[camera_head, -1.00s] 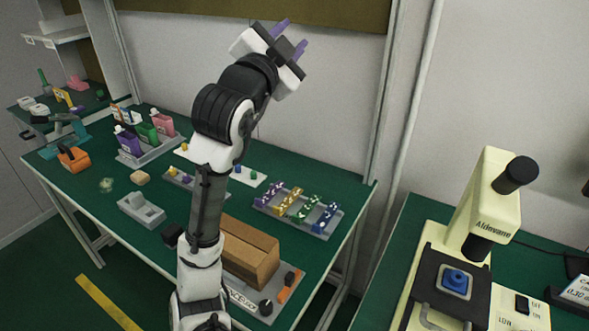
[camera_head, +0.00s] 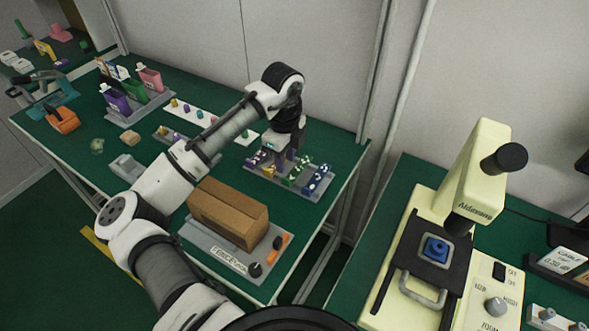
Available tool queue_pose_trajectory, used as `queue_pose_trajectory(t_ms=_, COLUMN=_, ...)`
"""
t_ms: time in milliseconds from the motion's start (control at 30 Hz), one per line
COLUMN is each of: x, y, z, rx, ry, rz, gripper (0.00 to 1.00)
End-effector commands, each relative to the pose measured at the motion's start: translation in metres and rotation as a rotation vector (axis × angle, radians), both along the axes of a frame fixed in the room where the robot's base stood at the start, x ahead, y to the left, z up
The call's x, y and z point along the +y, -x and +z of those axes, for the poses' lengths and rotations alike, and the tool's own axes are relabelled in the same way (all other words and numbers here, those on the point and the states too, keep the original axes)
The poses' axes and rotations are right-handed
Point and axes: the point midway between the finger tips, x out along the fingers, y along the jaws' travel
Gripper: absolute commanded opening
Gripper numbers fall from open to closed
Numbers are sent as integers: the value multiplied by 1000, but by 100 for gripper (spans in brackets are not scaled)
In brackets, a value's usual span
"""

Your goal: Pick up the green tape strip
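The green tape strip (camera_head: 295,175), patterned in green and white, lies in a grey tray (camera_head: 311,194) on the green table. It is between the yellow strip (camera_head: 270,170) and the blue strip (camera_head: 317,183). The gripper covers part of the yellow strip and perhaps the upper end of the green one.
A purple strip (camera_head: 257,159) lies at the tray's left end. A cardboard box (camera_head: 228,211) stands on a grey fixture in front of the tray. A cream microscope (camera_head: 470,190) stands on a separate table at right. A wall is behind the tray.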

Motion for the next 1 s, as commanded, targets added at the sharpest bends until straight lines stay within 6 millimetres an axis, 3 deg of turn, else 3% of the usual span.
queue_pose_trajectory(t_ms=100, x=0, y=0, z=-16, rx=1, ry=-1, rz=2, gripper=32)
queue_pose_trajectory(t_ms=367, x=-1, y=-2, z=-35, rx=1, ry=1, rz=3, gripper=32)
queue_pose_trajectory(t_ms=633, x=-2, y=-6, z=-73, rx=-2, ry=1, rz=2, gripper=32)
queue_pose_trajectory(t_ms=900, x=-2, y=-6, z=-79, rx=-2, ry=2, rz=2, gripper=32)
queue_pose_trajectory(t_ms=1000, x=-2, y=-6, z=-79, rx=-2, ry=2, rz=2, gripper=21)
